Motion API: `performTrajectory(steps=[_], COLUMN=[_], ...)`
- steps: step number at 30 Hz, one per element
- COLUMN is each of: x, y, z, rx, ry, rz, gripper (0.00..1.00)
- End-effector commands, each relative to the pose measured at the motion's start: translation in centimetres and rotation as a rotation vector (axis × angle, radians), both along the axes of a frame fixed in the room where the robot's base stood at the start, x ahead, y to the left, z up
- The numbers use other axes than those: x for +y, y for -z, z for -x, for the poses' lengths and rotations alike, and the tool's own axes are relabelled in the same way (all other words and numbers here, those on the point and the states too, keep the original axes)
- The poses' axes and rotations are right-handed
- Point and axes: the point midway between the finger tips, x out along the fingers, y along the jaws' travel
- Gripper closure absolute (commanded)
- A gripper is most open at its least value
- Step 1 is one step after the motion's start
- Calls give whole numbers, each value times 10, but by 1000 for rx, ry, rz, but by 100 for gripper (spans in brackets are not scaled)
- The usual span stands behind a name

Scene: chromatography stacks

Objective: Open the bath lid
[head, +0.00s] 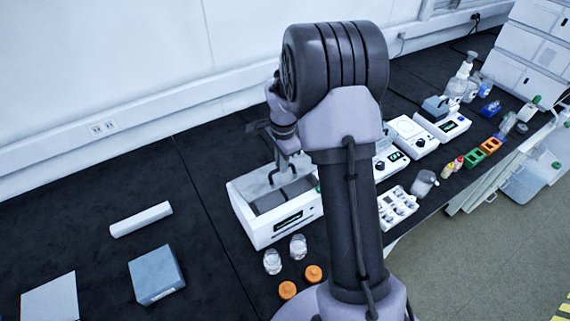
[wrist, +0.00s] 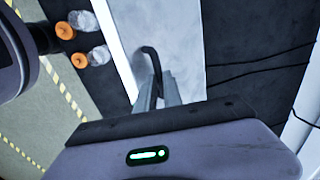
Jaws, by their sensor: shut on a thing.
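The bath (head: 262,232) is a white box with a green-lit display on its front, standing on the dark bench left of my arm. Its grey lid (head: 257,184) appears tilted up at the back, with dark grey interior showing in front of it. My gripper (head: 279,163) is over the bath, partly hidden by my arm. In the wrist view my gripper (wrist: 156,92) is shut on the dark curved lid handle (wrist: 150,58). The pale lid panel (wrist: 178,38) lies beyond the fingers. The lid's exact angle is hard to tell.
Two clear jars (head: 298,246) and two orange caps (head: 313,273) stand close in front of the bath. A blue-grey box (head: 155,274) and a white bar (head: 141,219) lie to the left. White instruments (head: 408,136) stand right of my arm. The wall is behind.

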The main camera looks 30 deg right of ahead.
Motion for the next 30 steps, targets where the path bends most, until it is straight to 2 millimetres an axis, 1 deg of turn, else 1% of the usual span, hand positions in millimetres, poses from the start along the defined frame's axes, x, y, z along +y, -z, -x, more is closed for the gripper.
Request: performTrajectory(steps=[1,3,8,15,21,30], x=[0,1,1,3,4,5], y=[-7,-12,-23,-34,-37,-32], z=[-7,-13,-30,-61,-89,-130], rx=[-7,-9,-7,-5,-4,-3], ry=[-2,-2,-2,-3,-1,-2], rz=[2,2,2,1,0,0], gripper=[100,100,100,100,100,100])
